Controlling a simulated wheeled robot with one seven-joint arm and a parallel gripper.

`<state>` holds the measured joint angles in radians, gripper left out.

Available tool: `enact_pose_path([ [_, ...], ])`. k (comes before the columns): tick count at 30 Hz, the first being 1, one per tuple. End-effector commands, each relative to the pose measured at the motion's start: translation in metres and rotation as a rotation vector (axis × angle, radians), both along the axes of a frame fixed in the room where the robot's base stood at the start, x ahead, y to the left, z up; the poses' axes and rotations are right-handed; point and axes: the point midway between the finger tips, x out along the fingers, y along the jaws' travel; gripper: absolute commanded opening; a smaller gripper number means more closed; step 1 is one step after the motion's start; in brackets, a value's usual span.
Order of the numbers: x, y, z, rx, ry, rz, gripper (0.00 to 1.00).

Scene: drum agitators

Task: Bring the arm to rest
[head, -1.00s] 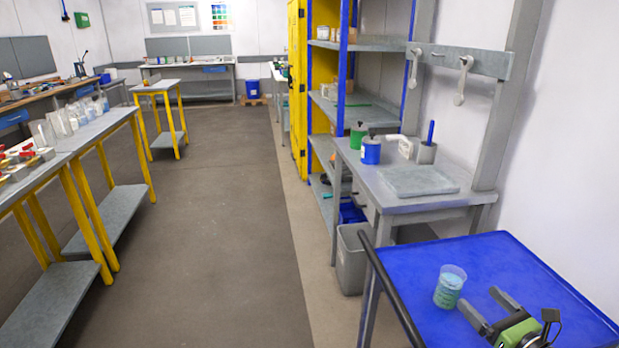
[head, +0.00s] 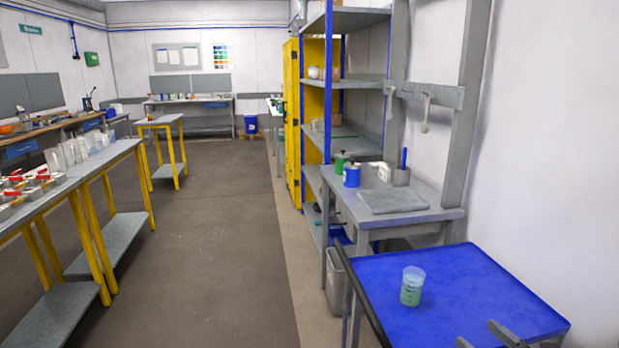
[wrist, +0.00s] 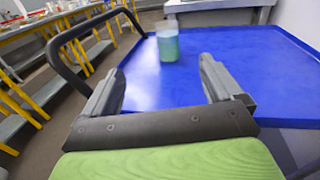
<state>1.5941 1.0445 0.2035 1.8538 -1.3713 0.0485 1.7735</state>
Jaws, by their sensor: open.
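My gripper (wrist: 160,88) is open and empty, with its two grey fingers apart over the near part of the blue cart top. In the head view only the fingertips (head: 485,336) show at the bottom edge. A clear beaker (head: 412,287) with blue-green contents stands upright on the blue cart top (head: 470,285). In the wrist view the beaker (wrist: 168,45) stands beyond the fingers, apart from them.
A black handle rail (wrist: 75,45) runs along the cart's left side. Behind the cart is a grey bench (head: 440,200) with a grey plate, cans and a bin below. Yellow-legged tables (head: 90,165) line the left. The floor (head: 215,230) between is clear.

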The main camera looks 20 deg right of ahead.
Motion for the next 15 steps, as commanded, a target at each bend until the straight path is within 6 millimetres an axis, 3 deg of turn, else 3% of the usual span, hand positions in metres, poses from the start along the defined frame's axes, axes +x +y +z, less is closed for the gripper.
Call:
enact_pose_path([
  [8, 0.032, 0.046, 0.019, -0.218, 0.105, 0.159, 0.93],
  [15, 0.059, 0.114, 0.043, -0.547, 0.220, 0.390, 0.93],
])
